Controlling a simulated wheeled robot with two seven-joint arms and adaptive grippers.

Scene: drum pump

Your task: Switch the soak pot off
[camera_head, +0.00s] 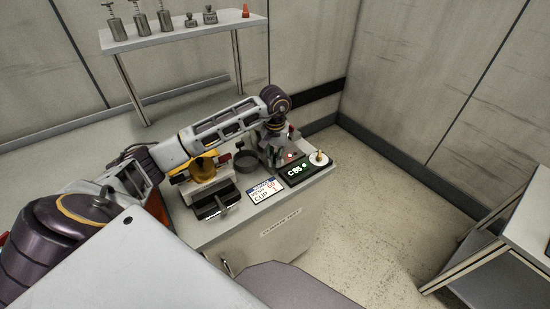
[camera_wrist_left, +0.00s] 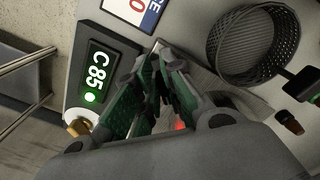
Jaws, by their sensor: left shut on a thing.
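The display also shows at the left of the left wrist view (camera_wrist_left: 101,66). A white dial with a brass-coloured knob (camera_head: 319,158) is beside it. A small red light glows near the box, partly behind the fingers in the wrist view. My left gripper (camera_head: 273,158) points down beside the display. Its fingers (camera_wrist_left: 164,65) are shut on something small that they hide. I cannot make out the soak pot or its switch for certain. My right gripper is not in view.
A dark mesh basket (camera_head: 246,161) and a printed card (camera_head: 265,191) are close to the gripper. A pale machine with a black tray (camera_head: 215,202) and a yellow part (camera_head: 203,169) stands left. A raised shelf (camera_head: 185,36) holds several containers.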

